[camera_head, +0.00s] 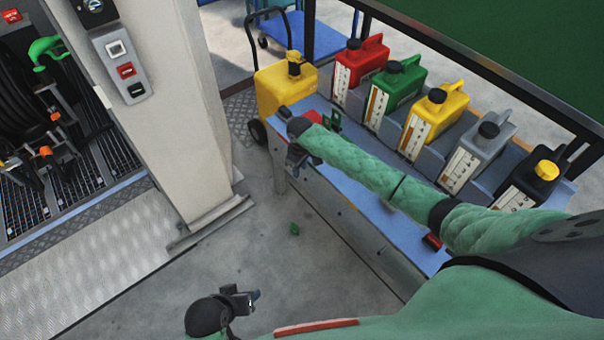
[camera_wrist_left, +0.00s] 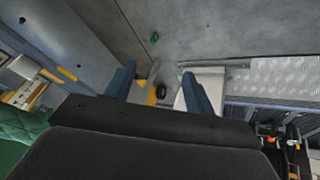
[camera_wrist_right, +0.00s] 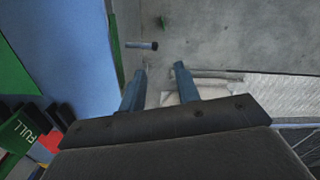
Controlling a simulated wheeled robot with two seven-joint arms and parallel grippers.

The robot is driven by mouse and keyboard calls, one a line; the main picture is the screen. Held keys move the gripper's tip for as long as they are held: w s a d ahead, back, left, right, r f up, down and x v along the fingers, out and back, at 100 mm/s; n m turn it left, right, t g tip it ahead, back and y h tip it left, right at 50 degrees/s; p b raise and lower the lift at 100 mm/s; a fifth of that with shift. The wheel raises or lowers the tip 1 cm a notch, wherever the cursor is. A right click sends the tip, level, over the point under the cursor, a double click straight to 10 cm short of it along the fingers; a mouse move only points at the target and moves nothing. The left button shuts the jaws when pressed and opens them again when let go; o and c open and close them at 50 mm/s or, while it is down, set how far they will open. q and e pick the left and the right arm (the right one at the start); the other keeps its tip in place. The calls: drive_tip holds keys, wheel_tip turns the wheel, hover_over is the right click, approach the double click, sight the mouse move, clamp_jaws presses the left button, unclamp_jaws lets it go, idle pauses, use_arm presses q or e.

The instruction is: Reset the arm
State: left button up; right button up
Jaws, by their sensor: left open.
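My right arm reaches across the blue bench in the head view. Its gripper (camera_head: 296,160) hangs over the bench's left end, near the red tag (camera_head: 312,117) and green tag (camera_head: 335,121). In the right wrist view its two blue fingers (camera_wrist_right: 160,82) stand apart with nothing between them. A green tag reading FULL (camera_wrist_right: 22,130) shows left of them. My left gripper (camera_head: 252,296) is low in the head view, above bare floor. In the left wrist view its fingers (camera_wrist_left: 154,87) are wide apart and empty.
Red (camera_head: 356,68), green (camera_head: 394,90), yellow (camera_head: 432,115), grey (camera_head: 478,150) and black (camera_head: 532,182) canisters line the blue bench (camera_head: 350,212). A yellow wheeled tank (camera_head: 284,88) stands behind. A pale pillar (camera_head: 165,100) is left. A small green piece (camera_head: 294,229) lies on open floor.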

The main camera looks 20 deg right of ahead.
drive_tip(key=shift+a+r, duration=0.1)
drive_tip(key=shift+a, duration=0.5)
drive_tip(key=shift+a, duration=0.1)
